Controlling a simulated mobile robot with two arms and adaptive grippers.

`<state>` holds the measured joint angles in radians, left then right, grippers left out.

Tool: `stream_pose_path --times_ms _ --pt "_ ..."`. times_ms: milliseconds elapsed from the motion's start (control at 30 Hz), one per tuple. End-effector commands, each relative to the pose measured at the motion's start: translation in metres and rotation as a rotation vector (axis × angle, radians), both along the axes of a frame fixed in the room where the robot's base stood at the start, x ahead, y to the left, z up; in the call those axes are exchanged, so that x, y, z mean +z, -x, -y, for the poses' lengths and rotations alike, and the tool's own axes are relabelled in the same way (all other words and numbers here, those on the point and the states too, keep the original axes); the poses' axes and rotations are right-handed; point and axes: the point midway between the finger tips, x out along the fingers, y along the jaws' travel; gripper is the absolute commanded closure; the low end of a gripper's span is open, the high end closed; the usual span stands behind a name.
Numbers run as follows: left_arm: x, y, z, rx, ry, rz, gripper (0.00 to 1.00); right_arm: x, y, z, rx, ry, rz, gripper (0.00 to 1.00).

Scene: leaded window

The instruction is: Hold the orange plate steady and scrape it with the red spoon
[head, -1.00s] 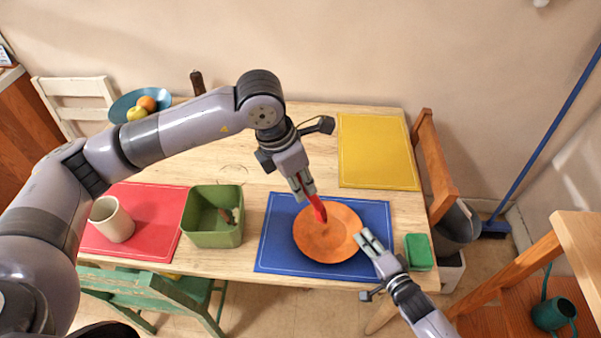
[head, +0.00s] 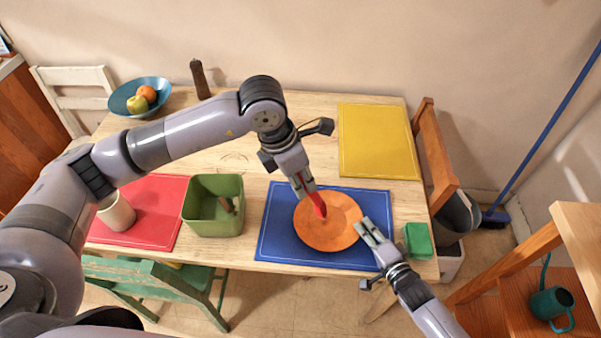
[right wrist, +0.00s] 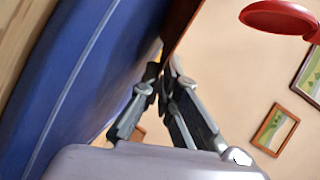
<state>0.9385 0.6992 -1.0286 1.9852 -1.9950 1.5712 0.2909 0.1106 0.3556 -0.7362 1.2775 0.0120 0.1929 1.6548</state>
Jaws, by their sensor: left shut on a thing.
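The orange plate (head: 330,234) lies on the blue placemat (head: 275,225) at the table's front. My left gripper (head: 306,189) is shut on the red spoon (head: 318,204), its bowl pointing down over the plate. The spoon's bowl also shows at the top right of the right wrist view (right wrist: 280,17), with a gap between it and the plate's edge (right wrist: 184,22). My right gripper (head: 364,229) is at the plate's right rim. In the right wrist view its fingertips (right wrist: 162,72) close together on the rim. The spoon's handle is mostly hidden by the left gripper.
A green sponge (head: 418,240) lies right of the right gripper. A green bin (head: 213,222) with something brown inside and a cup (head: 117,213) on a red mat (head: 150,225) stand left. A yellow mat (head: 377,140) lies behind. A chair (head: 436,160) stands at the right edge.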

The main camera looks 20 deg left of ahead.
Motion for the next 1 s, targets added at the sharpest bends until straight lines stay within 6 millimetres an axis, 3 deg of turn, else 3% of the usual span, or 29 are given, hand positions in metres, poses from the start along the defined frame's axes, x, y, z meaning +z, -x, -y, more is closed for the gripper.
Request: stream_pose_path --times_ms 533,1000 --pt "-0.057 0.001 0.0 0.0 -0.001 -0.004 1.0 -0.001 0.0 0.0 0.0 0.001 -0.001 1.0" --pt "-0.056 -0.038 0.007 0.001 0.0 -0.002 1.0 -0.001 0.0 0.0 0.001 0.001 -0.001 1.0"
